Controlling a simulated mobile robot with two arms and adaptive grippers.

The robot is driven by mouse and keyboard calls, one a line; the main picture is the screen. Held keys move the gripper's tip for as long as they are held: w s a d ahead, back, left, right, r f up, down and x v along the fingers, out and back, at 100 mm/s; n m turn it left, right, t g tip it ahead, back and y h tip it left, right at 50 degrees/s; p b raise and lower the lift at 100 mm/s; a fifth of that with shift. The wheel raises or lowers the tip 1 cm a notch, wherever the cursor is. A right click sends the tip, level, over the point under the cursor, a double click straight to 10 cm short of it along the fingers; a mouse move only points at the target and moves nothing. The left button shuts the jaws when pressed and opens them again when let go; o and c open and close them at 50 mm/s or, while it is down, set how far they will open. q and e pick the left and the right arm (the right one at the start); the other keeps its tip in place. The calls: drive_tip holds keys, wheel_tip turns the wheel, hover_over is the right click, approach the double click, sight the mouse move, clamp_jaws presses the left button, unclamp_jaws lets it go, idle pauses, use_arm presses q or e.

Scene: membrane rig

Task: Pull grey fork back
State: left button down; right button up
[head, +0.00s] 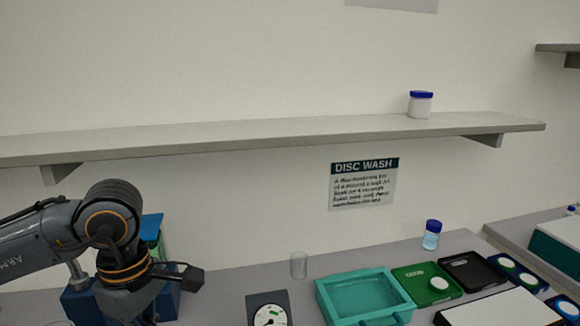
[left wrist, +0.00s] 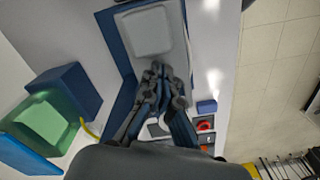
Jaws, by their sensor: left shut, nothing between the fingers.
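My left gripper (left wrist: 158,72) is shut and empty in the left wrist view. Its fingertips overlap the near edge of a blue frame (left wrist: 108,35) that carries a light grey plate (left wrist: 150,32). I cannot tell whether they touch it. I cannot make out the grey fork with certainty in either view; it may be hidden by my gripper or arm. In the head view my left arm covers part of a blue apparatus (head: 75,303) at the lower left, and the fingertips are not visible there. My right gripper is not in view.
A teal tray (head: 318,292), a dial gauge (head: 270,312), a clear cup (head: 299,265) and a blue-capped bottle (head: 431,236) stand on the bench. A long shelf (head: 260,138) runs above. In the left wrist view, a green bin (left wrist: 40,122) lies beside a blue box (left wrist: 68,88).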

use_arm(q)
drive_tip(key=shift+a, duration=0.15)
wheel_tip(320, 180, up, 8)
drive_tip(key=p, duration=0.4)
idle(0.4)
